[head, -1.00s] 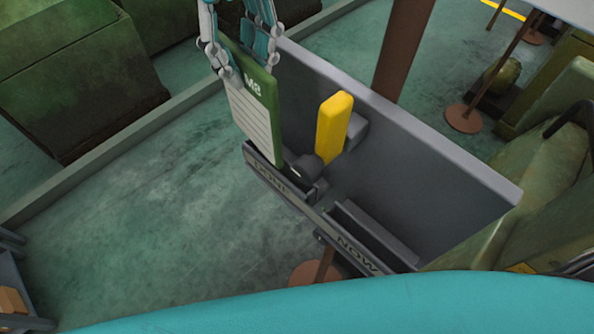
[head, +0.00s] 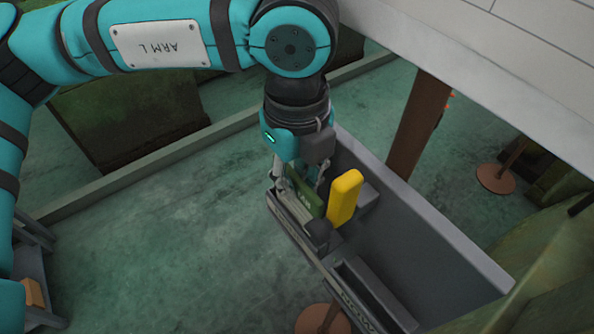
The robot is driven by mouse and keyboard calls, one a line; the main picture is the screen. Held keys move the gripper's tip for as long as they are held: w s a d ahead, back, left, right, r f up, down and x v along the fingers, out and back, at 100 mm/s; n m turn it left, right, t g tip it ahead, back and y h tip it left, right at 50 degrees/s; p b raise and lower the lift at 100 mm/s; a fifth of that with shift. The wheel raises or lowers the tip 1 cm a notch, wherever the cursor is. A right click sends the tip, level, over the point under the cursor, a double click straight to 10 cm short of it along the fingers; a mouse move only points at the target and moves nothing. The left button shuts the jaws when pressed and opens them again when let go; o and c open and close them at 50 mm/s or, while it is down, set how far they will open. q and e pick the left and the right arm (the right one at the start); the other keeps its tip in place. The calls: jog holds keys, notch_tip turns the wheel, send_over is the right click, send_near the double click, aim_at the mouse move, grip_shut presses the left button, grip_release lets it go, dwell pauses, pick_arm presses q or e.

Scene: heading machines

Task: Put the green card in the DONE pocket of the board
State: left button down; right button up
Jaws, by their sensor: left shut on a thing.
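The green card (head: 307,201) is at the DONE pocket (head: 291,226) at the left end of the grey board (head: 430,236). Only the card's green upper part shows; its lower part is hidden, seemingly behind the pocket's front. My left gripper (head: 300,187) points down and is shut on the card's top edge, close above the pocket. From this steep angle I cannot tell whether the card rests on the pocket's bottom. The NOW pocket (head: 372,296) is to the right along the board and looks empty. My right gripper is not in view.
A yellow block-shaped part (head: 344,198) stands up from the board just right of the card, close to my left gripper. A brown post (head: 417,125) rises behind the board. A pale panel (head: 480,60) covers the upper right. Open floor (head: 160,240) lies to the left.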

pick_arm(q)
jog(key=shift+f, duration=0.15)
jog(key=c, duration=1.6)
grip_release()
jog(key=shift+o, duration=1.1)
jog(key=shift+r, duration=0.25)
jog(key=shift+w+r, duration=0.1)
jog(key=shift+r, duration=0.15)
notch_tip(320, 180, up, 11)
jog(key=b, duration=0.3)
jog(key=shift+r, duration=0.2)
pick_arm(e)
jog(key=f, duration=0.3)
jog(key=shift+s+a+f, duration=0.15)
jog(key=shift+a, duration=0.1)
